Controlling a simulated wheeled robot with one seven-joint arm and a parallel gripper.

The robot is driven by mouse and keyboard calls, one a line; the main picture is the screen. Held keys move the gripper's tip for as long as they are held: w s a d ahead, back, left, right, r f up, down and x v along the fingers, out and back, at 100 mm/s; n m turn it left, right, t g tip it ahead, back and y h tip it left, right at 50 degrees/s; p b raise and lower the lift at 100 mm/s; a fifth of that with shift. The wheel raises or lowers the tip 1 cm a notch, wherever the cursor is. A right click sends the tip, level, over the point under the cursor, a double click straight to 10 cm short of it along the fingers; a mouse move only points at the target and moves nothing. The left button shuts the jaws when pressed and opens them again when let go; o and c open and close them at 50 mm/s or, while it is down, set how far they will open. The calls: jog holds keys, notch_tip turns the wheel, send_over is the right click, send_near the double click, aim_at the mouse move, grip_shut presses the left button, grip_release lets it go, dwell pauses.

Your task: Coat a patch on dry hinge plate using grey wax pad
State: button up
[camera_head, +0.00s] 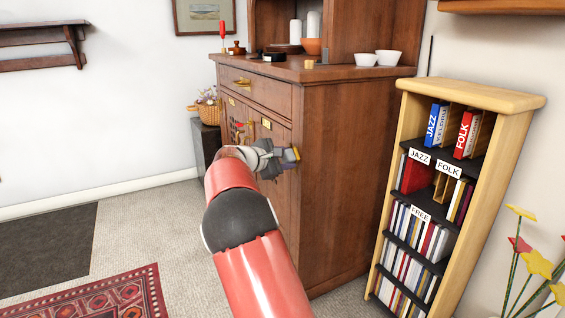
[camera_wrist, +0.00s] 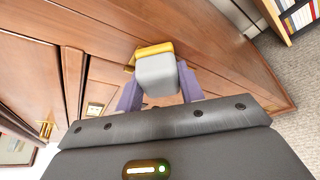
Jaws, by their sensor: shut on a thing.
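My gripper (camera_head: 272,158) is in front of the wooden cabinet's right door, near its right front edge. In the wrist view its purple-grey fingers (camera_wrist: 158,92) are shut on a pale grey block, the grey wax pad (camera_wrist: 157,74), with a yellow band (camera_wrist: 153,48) at its far end. Brass plates show on the doors (camera_head: 266,123); I cannot tell which is dry.
The cabinet (camera_head: 335,170) carries bowls (camera_head: 388,57), a red-handled tool (camera_head: 223,36) and small items on top. A bookcase (camera_head: 515,104) stands to the right, with flowers (camera_head: 538,265) in front. A basket (camera_head: 207,110) is at left. Carpet is open at left.

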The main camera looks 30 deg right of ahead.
jog(key=shift+s, duration=0.65)
jog(key=shift+a, duration=0.1)
jog(key=a, duration=0.6)
jog(key=shift+s, duration=0.1)
jog(key=shift+a, duration=1.5)
jog(key=shift+s+p, duration=0.1)
jog(key=shift+p, duration=0.35)
